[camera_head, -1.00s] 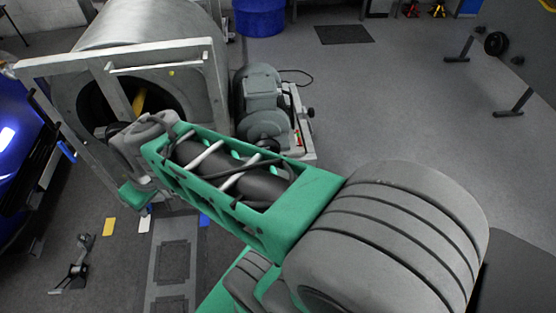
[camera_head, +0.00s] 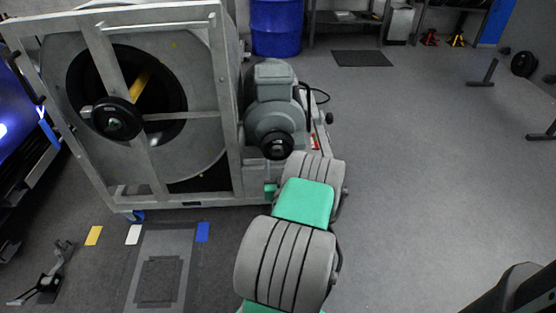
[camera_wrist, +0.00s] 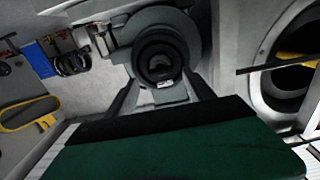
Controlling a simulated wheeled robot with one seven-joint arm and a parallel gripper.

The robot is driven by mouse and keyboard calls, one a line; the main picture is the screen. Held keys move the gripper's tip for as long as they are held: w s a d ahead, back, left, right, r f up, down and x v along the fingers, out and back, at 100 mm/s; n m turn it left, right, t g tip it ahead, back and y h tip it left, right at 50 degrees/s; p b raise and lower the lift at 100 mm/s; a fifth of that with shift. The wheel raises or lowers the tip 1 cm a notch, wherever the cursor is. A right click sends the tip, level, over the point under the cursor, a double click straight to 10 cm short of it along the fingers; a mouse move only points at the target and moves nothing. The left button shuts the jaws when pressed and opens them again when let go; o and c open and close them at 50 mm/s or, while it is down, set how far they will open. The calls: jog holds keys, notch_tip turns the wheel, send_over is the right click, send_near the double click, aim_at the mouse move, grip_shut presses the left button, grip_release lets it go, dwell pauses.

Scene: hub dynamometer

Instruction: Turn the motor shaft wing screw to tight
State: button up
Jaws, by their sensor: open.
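The grey motor (camera_head: 275,100) stands on the right side of the dynamometer frame, its black round shaft end (camera_head: 277,146) facing me. In the wrist view the motor's shaft end (camera_wrist: 160,62) is a dark ring with a small pale mark at its lower edge. I cannot clearly make out the wing screw or its setting. My gripper (camera_wrist: 160,88) is open, with its dark fingers apart on either side below the shaft end and nothing seen between them. In the head view my arm hides the gripper.
The metal dynamometer frame (camera_head: 232,120) with its large drum is left of the motor. A blue barrel (camera_head: 276,27) stands behind. A blue car (camera_head: 18,120) is at the far left. Floor on the right is open, with stands near the far edge.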

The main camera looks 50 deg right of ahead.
aim_at(278, 156)
jog(key=shift+p+x, duration=0.4)
jog(key=shift+x, duration=1.75)
jog(key=shift+c, duration=0.5)
grip_shut()
